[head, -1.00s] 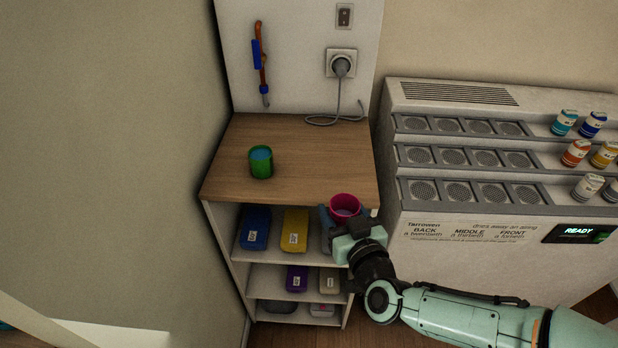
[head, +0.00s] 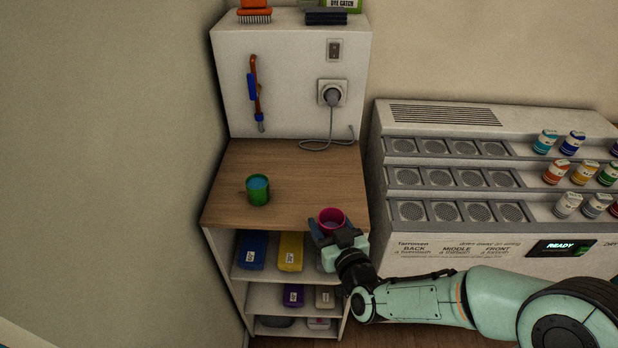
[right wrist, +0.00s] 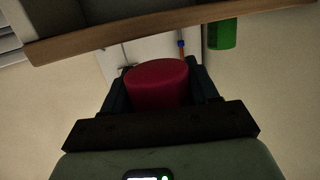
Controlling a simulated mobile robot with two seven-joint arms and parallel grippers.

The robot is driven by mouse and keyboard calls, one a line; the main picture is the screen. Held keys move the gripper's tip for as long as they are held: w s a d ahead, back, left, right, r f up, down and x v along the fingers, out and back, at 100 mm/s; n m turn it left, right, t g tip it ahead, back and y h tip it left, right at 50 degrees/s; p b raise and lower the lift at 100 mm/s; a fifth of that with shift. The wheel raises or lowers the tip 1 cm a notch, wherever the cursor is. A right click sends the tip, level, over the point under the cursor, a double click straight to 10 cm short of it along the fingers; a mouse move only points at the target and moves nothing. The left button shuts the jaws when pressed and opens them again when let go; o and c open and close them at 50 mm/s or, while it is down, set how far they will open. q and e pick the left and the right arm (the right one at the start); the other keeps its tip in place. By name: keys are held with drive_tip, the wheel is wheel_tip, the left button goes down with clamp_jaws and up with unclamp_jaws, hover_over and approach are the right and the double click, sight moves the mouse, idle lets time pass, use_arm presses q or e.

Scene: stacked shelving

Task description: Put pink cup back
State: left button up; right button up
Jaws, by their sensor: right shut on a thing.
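The pink cup (head: 331,216) is in my right gripper (head: 329,231), which is shut on it near the front right edge of the wooden shelf top (head: 300,170). In the head view the cup is upright with its open mouth facing up. In the right wrist view the pink cup (right wrist: 157,82) sits between both dark fingers of the right gripper (right wrist: 160,92). The head view does not settle whether its bottom touches the wood. My left gripper is not in view.
A green cup with blue contents (head: 258,190) stands on the left of the wooden top. Below, shelves hold a blue bin (head: 252,250), a yellow bin (head: 290,252) and a purple bin (head: 293,296). A grey plug cord (head: 329,130) hangs at the back. A white rack (head: 440,235) stands right.

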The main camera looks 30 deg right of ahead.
sight(307, 196)
drive_tip(key=w+p, duration=0.1)
drive_tip(key=p, duration=0.1)
drive_tip(key=shift+w+p, duration=0.2)
drive_tip(key=shift+p, duration=0.2)
drive_tip(key=x, duration=0.5)
drive_tip(key=r+x, duration=0.1)
drive_tip(key=x, duration=0.1)
drive_tip(key=shift+w, duration=0.4)
drive_tip(key=shift+r+p+x, duration=0.15)
drive_tip(key=shift+p+x, duration=0.1)
drive_tip(key=shift+x, duration=0.7)
drive_tip(key=shift+r+p+x, duration=0.15)
drive_tip(key=shift+p+x, duration=0.05)
drive_tip(key=shift+x, duration=0.75)
drive_tip(key=shift+w+d+f, duration=0.1)
drive_tip(key=shift+w+f, duration=0.2)
drive_tip(key=shift+w, duration=0.05)
drive_tip(key=shift+s+f, duration=0.1)
drive_tip(key=shift+f, duration=0.45)
drive_tip(key=shift+f+b, duration=0.2)
drive_tip(key=shift+b, duration=0.1)
drive_tip(key=o, duration=1.1)
